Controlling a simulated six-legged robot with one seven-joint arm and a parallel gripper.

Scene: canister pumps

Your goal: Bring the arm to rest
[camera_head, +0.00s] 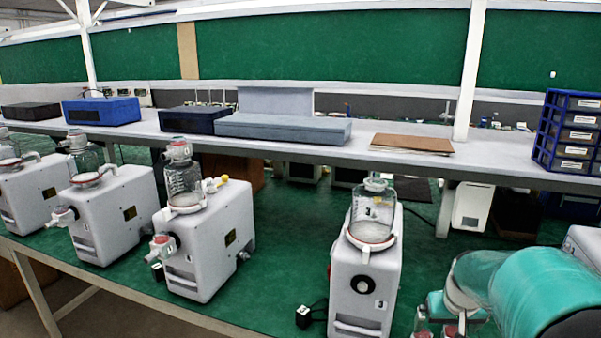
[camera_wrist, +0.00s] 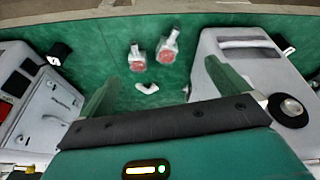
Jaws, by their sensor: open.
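My gripper (camera_wrist: 162,82) shows in the wrist view with its two green fingers spread wide and nothing held between them. It is over the green bench top (camera_wrist: 108,38), with one pump on each side. A small white elbow piece (camera_wrist: 147,88) lies on the bench in the gap between the fingers. Two fittings with red ends (camera_wrist: 138,62) lie just beyond it. In the head view my teal arm fills the lower right corner; the fingers cannot be made out there.
A white pump (camera_wrist: 245,60) with a black knob is close to the right finger. A grey-white unit (camera_wrist: 45,115) is at the left. In the head view, canister pumps (camera_head: 365,285) line the bench (camera_head: 285,240). Behind stands a shelf with boxes (camera_head: 282,128) and blue drawers (camera_head: 570,130).

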